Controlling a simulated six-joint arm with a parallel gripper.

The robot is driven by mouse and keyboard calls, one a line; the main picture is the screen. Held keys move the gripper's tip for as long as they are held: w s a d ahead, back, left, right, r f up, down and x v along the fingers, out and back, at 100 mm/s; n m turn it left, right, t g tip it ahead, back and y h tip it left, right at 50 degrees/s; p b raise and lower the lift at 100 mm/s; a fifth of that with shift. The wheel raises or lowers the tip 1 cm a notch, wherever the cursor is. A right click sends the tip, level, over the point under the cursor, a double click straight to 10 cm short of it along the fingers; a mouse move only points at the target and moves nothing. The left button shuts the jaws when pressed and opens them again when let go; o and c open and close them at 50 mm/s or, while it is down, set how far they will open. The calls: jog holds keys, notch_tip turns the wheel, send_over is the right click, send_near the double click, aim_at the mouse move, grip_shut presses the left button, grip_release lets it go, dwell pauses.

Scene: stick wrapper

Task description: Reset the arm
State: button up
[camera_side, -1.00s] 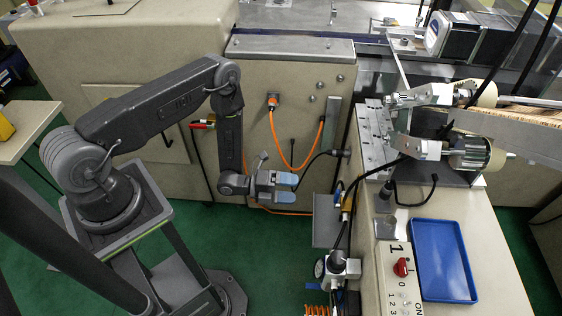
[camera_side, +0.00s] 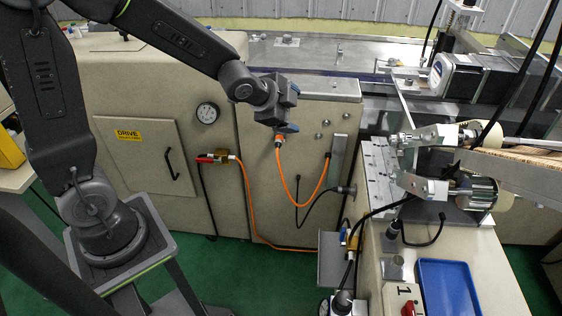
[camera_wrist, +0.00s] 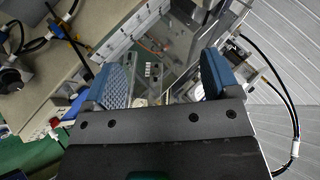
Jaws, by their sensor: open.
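My gripper (camera_side: 289,107) is raised in front of the beige machine cabinet, near its metal top edge in the side view. Its blue finger pads point to the right and away from the camera. In the wrist view my gripper (camera_wrist: 163,82) shows two blue fingers spread apart, with nothing between them. The arm stands lifted, with the upper link upright and the forearm sloping down to the right.
An orange cable (camera_side: 297,200) hangs on the cabinet front below my gripper. A beige bench at the right bears metal rollers (camera_side: 474,190) and a blue tray (camera_side: 447,288). A gauge (camera_side: 208,113) sits on the left cabinet.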

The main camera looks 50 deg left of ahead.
jog(key=s+d+r+n+g, duration=0.1)
jog(key=s+r+n, duration=0.1)
jog(key=s, duration=0.5)
jog(key=s+d+r+n+g, duration=0.1)
jog(key=s+r+n, duration=0.2)
jog(key=s+n, duration=0.2)
jog(key=s+d+r+n+g, duration=0.1)
jog(key=s+r+n+g, duration=0.1)
jog(key=s, duration=0.9)
jog(key=shift+r+n+h, duration=0.3)
jog(key=shift+r+n, duration=0.25)
jog(key=shift+n, duration=0.25)
